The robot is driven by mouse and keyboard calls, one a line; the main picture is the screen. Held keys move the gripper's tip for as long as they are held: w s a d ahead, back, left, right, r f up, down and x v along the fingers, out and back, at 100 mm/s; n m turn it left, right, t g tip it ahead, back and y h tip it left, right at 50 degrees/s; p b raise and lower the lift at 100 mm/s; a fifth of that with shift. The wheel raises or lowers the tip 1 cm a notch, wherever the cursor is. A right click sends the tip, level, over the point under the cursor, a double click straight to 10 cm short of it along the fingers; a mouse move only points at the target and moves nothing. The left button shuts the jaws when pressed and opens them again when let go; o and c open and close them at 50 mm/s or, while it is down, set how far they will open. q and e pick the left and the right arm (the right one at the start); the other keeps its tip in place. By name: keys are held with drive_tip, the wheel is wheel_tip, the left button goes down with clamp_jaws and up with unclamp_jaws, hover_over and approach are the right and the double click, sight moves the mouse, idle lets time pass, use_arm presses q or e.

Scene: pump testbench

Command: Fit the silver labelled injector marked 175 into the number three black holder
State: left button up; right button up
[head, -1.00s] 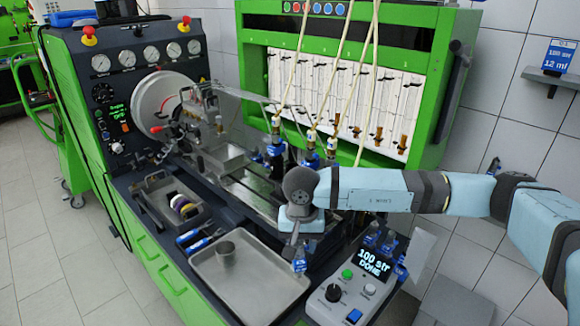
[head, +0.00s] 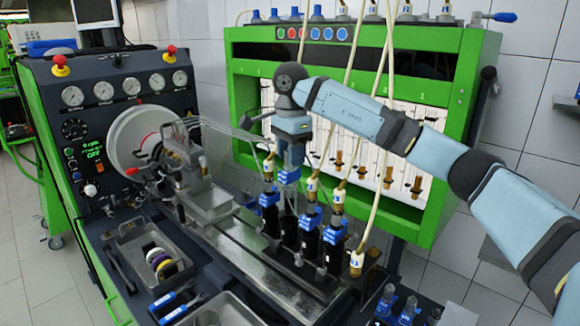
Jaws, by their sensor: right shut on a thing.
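My right gripper (head: 289,176) points down, shut on a slim object, most of which its fingers hide. It hangs over the row of black holders. I cannot read any marking on the held object, so I cannot confirm the 175. Black holders with blue parts stand in a row: one at the left (head: 270,220), one under my gripper (head: 290,232), then two more to the right, one (head: 309,244) and another (head: 332,258). I cannot read their numbers, nor tell whether the held object touches the holder below. My left gripper is out of view.
Hoses with brass ends run down to the other holders; one loose hose end (head: 356,263) hangs at the right. A small grey tray (head: 140,236) holds coloured rings. The green cabinet (head: 440,160) stands behind.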

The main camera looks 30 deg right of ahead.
sight(291, 173)
drive_tip(key=shift+s+a+f+b, duration=0.2)
drive_tip(key=shift+s+f, duration=0.1)
drive_tip(key=shift+f, duration=0.35)
drive_tip(key=shift+s+a+f+b, duration=0.1)
drive_tip(key=shift+s+f+b, duration=0.15)
drive_tip(key=shift+f, duration=0.4)
drive_tip(key=shift+w+d+f+b, duration=0.15)
drive_tip(key=shift+f+b, duration=0.15)
drive_tip(key=shift+f, duration=0.45)
drive_tip(key=shift+f+b, duration=0.4)
drive_tip(key=shift+f, duration=0.2)
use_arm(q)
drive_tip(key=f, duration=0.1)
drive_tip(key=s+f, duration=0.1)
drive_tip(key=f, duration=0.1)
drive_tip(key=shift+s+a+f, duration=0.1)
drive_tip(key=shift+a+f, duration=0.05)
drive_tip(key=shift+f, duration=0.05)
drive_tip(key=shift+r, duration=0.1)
use_arm(e)
drive_tip(key=shift+f, duration=0.1)
